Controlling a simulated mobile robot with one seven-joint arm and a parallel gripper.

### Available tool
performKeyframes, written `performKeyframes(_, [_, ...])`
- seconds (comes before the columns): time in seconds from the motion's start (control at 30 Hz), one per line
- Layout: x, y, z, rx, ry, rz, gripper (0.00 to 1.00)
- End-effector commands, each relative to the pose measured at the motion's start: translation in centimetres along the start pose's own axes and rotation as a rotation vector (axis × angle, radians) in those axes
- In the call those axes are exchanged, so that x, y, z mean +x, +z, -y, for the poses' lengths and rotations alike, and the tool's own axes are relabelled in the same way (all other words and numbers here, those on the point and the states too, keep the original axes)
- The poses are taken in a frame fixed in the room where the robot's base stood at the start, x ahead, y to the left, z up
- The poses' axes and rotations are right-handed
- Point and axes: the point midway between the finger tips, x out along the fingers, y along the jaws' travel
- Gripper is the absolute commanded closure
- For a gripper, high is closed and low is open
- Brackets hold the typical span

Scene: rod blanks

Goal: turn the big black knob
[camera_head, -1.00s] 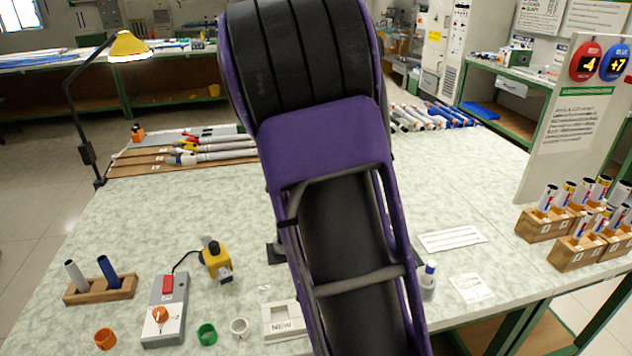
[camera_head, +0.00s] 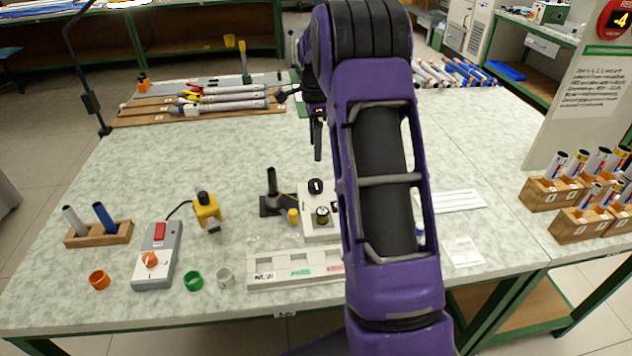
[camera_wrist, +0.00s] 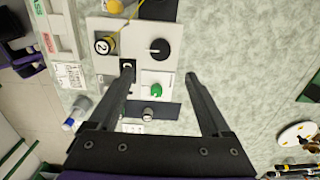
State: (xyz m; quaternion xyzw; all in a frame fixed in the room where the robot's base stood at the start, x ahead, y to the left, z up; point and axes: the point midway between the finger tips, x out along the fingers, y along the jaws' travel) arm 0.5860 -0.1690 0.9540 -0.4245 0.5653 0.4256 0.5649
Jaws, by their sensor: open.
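The big black knob (camera_wrist: 159,49) is round with a white mark and sits on a white panel (camera_wrist: 172,28). In the head view the knob (camera_head: 315,186) shows near the panel's far end, left of my arm. My gripper (camera_wrist: 160,72) is open and empty, its two dark fingers spread. In the wrist view the knob lies just beyond the gap between the fingertips, not between the fingers. In the head view my gripper (camera_head: 318,145) points down above and behind the panel, apart from it. My arm hides the panel's right part there.
A yellow-and-black piece marked 2 (camera_wrist: 104,44) and a green knob (camera_wrist: 156,90) are on the same panel. A black stand with a post (camera_head: 272,195) is left of it. A labelled tray (camera_head: 262,272) lies in front.

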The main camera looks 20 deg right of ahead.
Motion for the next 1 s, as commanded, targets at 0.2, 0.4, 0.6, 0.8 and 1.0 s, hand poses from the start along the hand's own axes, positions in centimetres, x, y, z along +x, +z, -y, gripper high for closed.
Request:
performKeyframes(0.2, [5.2,0.0,-0.1,0.000,0.004,0.001,0.18])
performKeyframes(0.4, [9.2,-0.1,0.0,0.000,0.001,0.000,0.18])
performKeyframes(0.6, [11.6,0.0,0.0,-0.001,0.000,0.000,0.18])
performKeyframes(0.8, [12.4,0.0,0.1,-0.001,-0.002,0.000,0.18])
performKeyframes(1.0, [12.4,0.0,0.1,-0.001,-0.002,0.000,0.18])
